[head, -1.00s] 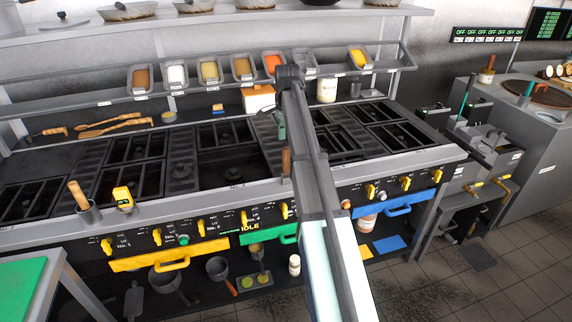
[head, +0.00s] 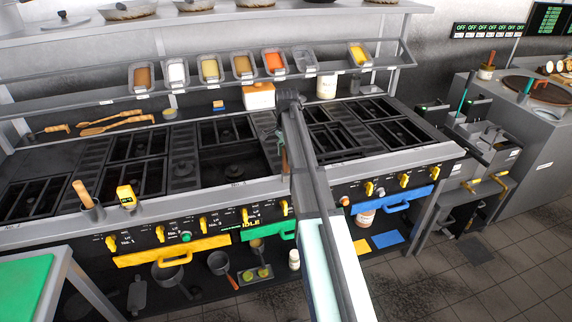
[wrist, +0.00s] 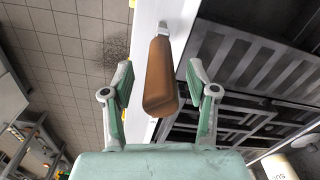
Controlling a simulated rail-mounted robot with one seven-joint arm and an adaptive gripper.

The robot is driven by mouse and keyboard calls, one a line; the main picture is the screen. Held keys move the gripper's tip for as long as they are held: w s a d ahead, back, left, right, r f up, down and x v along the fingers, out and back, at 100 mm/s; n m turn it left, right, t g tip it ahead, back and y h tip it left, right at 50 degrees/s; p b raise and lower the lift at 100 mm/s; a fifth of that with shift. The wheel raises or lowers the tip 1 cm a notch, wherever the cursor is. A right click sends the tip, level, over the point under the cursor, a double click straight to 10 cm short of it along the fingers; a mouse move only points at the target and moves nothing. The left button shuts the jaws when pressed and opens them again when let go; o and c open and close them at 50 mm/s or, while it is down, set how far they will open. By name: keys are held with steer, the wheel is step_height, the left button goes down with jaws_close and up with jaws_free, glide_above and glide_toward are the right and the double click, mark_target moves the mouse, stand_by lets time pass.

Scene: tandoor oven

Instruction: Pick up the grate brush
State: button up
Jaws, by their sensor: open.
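A brown wooden handle with a metal collar, likely the grate brush (wrist: 160,75), shows in the wrist view at the pale front edge of the range. Its head is hidden. My gripper (wrist: 160,71) is open, with one green finger on each side of the handle. Gaps show on both sides, so the fingers are not closed on it. In the head view my gripper (head: 282,152) is small and partly hidden by my arm, over the range's front edge.
The range (head: 150,205) has black grates and yellow knobs along its front. A shelf of ingredient trays (head: 208,69) runs behind. Wooden utensils (head: 105,125) lie at the back left.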

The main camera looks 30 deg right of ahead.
jaws_close()
step_height(320, 180, up, 20)
steer(key=b, duration=0.3)
stand_by(0.5)
